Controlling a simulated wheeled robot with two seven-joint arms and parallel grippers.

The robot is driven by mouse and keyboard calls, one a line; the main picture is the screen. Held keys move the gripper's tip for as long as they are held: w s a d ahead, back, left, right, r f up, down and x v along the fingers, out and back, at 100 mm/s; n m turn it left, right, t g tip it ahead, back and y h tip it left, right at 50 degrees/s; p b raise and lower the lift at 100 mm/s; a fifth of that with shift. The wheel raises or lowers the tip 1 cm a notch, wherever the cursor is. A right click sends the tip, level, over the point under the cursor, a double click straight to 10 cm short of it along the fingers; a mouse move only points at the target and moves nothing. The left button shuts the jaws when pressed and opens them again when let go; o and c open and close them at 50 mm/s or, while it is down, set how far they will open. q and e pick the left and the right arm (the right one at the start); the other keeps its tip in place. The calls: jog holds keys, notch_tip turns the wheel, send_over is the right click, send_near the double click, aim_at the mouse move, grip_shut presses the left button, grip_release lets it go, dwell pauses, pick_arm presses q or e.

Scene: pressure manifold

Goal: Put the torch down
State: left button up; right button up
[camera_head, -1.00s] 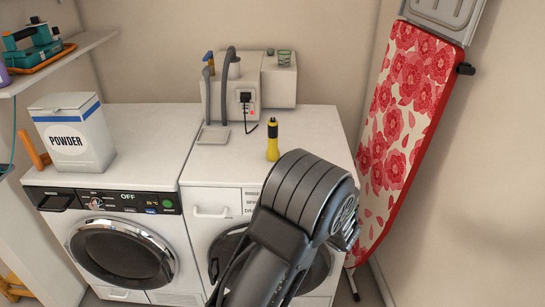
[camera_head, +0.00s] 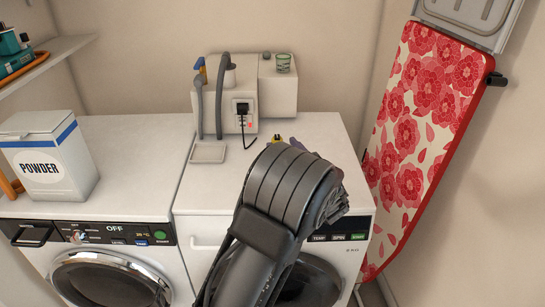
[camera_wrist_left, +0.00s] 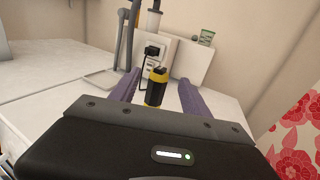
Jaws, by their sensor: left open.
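The torch, yellow with a black band and top, stands upright on the right machine's white top. In the head view only its upper end (camera_head: 278,139) shows past my left arm. In the left wrist view the torch (camera_wrist_left: 156,92) stands between the two purple fingers of my left gripper (camera_wrist_left: 160,80). The fingers are spread, with a gap on each side of the torch. In the head view my left arm hides most of the gripper. My right gripper is in neither current view.
A white wall unit (camera_head: 231,100) with grey hoses and a black plug is behind the torch. A shallow tray (camera_head: 208,152) lies to its left. A powder box (camera_head: 48,158) stands on the left machine. A floral ironing board (camera_head: 425,125) leans at right.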

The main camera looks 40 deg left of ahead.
pick_arm(q)
jog(key=shift+x, duration=1.1)
jog(key=shift+a+r, duration=0.1)
jog(key=shift+w+a+p, duration=0.2)
jog(key=shift+a+p, duration=0.15)
jog(key=shift+p, duration=0.05)
jog(key=p+x, duration=0.1)
jog(key=x, duration=0.3)
jog(key=shift+w+a, duration=0.1)
jog(key=shift+c, duration=0.4)
grip_shut()
